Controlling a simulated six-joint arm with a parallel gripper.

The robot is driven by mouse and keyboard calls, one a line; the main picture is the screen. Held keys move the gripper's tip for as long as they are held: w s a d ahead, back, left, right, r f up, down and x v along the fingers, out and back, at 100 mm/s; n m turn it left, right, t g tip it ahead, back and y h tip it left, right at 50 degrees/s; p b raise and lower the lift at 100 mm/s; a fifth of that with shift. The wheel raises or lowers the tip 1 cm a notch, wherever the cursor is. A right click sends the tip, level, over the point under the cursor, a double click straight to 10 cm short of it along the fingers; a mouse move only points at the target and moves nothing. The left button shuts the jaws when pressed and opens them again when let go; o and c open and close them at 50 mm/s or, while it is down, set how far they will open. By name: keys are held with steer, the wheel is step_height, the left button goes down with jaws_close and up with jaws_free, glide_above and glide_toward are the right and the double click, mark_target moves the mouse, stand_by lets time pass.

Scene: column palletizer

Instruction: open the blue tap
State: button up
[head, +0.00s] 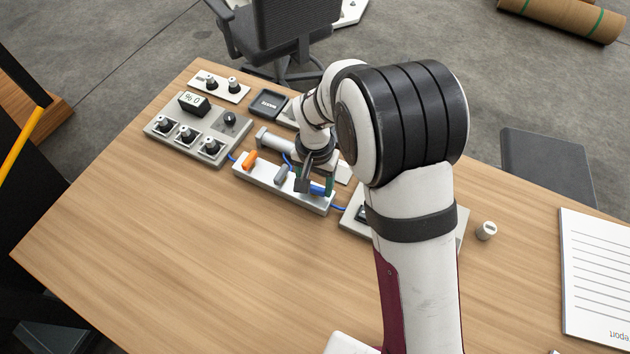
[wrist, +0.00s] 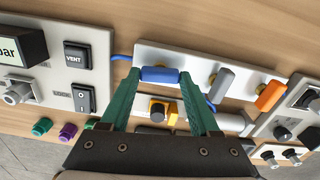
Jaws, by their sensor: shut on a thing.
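The blue tap's handle (head: 317,190) is at the right end of a white tap block (head: 255,178) in the head view. In the wrist view the blue handle (wrist: 160,75) lies lengthwise along the block, between my green fingertips. My gripper (wrist: 159,77) is shut on it, with one finger at each end. In the head view my gripper (head: 318,185) reaches down over the block's right end and partly hides the blue tap. The grey tap (wrist: 222,81) and the orange tap (wrist: 270,95) sit beside it, both turned at an angle to the block.
A grey panel with knobs and a display (head: 190,130) stands left of the tap block. Another panel with VENT and LOCK switches (wrist: 55,80) is close on the other side. A small white knob (head: 486,231) and a report pad (head: 597,280) lie right. The front table is clear.

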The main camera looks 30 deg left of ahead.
mark_target(315, 188)
steer(key=shift+m, duration=0.5)
stand_by(0.3)
steer(key=o, duration=1.4)
steer(key=shift+c, duration=0.2)
step_height(315, 188, up, 16)
steer(key=shift+f, duration=0.1)
